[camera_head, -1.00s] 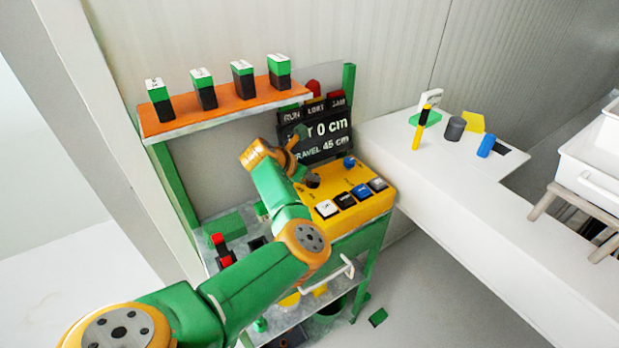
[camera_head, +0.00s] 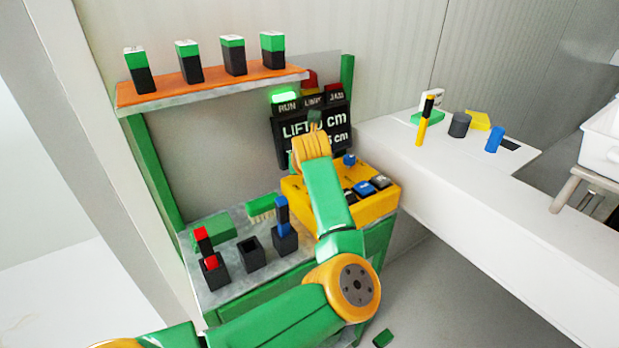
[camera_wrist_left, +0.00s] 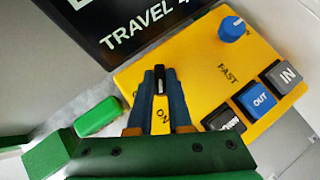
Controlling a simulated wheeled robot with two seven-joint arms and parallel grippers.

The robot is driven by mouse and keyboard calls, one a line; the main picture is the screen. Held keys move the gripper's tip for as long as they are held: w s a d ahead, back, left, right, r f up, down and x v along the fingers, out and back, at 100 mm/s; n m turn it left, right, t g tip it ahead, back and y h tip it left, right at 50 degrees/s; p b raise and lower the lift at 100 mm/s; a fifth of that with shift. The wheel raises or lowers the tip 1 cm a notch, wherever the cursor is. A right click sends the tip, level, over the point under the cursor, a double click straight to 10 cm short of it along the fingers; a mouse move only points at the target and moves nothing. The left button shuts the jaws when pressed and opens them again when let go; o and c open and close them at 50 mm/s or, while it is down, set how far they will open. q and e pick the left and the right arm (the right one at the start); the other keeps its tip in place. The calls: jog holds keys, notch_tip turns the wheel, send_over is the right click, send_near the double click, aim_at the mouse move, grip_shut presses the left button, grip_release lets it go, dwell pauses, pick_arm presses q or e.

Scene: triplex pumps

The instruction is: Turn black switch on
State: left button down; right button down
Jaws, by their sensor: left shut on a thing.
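The black switch (camera_wrist_left: 160,80) stands on the sloped yellow control panel (camera_wrist_left: 193,70), between my left fingertips in the left wrist view. An "ON" label shows just below it. My left gripper (camera_wrist_left: 158,78) is shut on the switch. In the head view my left arm reaches over the yellow panel (camera_head: 375,207) and hides the switch and my fingers. The RUN lamp (camera_head: 284,96) glows green above the black display (camera_head: 340,138). My right gripper is not in view.
A blue knob (camera_wrist_left: 233,29) and several push buttons, including a blue OUT button (camera_wrist_left: 256,98), sit close to the right of my fingers. A shelf (camera_head: 215,92) with green-and-black blocks is at upper left. Red (camera_head: 209,250) and blue-topped (camera_head: 283,225) levers stand left of my arm.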

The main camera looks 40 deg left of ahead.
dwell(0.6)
pick_arm(q)
jog(key=c, duration=0.8)
grip_release()
jog(key=shift+c, duration=0.2)
jog(key=shift+n, duration=0.3)
jog(key=b+v, duration=0.3)
jog(key=v, duration=0.4)
jog(key=shift+d, duration=0.15)
jog(key=shift+w, duration=0.1)
